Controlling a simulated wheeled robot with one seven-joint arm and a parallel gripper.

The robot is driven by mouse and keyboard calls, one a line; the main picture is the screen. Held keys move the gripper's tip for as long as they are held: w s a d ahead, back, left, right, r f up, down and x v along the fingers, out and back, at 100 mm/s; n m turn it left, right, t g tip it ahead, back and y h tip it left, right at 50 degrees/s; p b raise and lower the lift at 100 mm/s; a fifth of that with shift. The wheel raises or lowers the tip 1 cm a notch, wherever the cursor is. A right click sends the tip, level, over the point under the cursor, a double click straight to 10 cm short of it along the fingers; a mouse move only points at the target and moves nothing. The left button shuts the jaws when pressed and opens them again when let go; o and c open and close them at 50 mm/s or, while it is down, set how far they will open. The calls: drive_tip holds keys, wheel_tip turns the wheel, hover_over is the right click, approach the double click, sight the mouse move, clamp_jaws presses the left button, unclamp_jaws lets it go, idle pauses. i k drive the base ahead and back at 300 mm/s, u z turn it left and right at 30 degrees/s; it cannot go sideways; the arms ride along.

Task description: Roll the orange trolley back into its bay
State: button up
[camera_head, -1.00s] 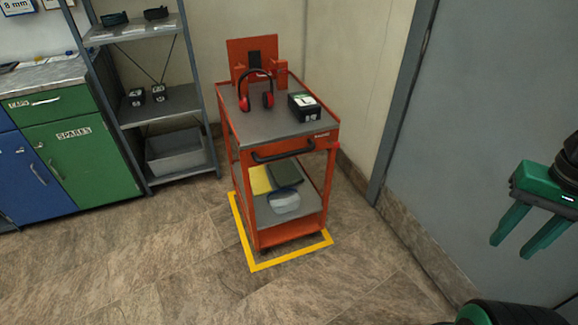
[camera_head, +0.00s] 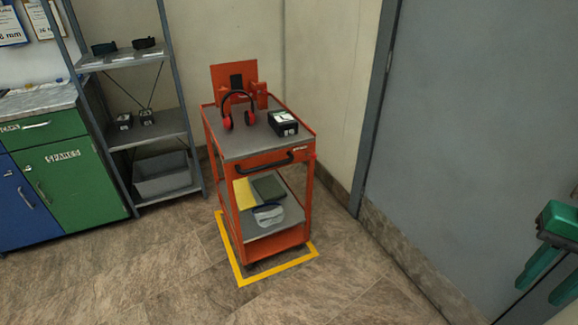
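The orange trolley (camera_head: 259,243) stands upright in the corner, near the walls, with its wheels within or at the yellow floor marking (camera_head: 278,269) of the bay. Its black handle (camera_head: 264,162) faces toward me. Red and black headphones (camera_head: 227,121) and a black box (camera_head: 283,123) are on its top shelf. Folded cloths and a clear tub (camera_head: 269,216) are on its lower shelf. My gripper (camera_head: 548,283) is at the lower right edge, well apart from the trolley. Its green fingers are spread with nothing seen between them; the picture edge cuts it off.
A grey shelf rack (camera_head: 160,127) stands left of the trolley, with a grey bin (camera_head: 162,175) low down. Green (camera_head: 70,180) and blue (camera_head: 22,208) cabinets are further left. A grey door (camera_head: 470,130) fills the right. The floor in front is clear.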

sight(255, 152)
drive_tip(key=z, duration=0.1)
drive_tip(key=i, duration=1)
drive_tip(key=u, duration=0.05)
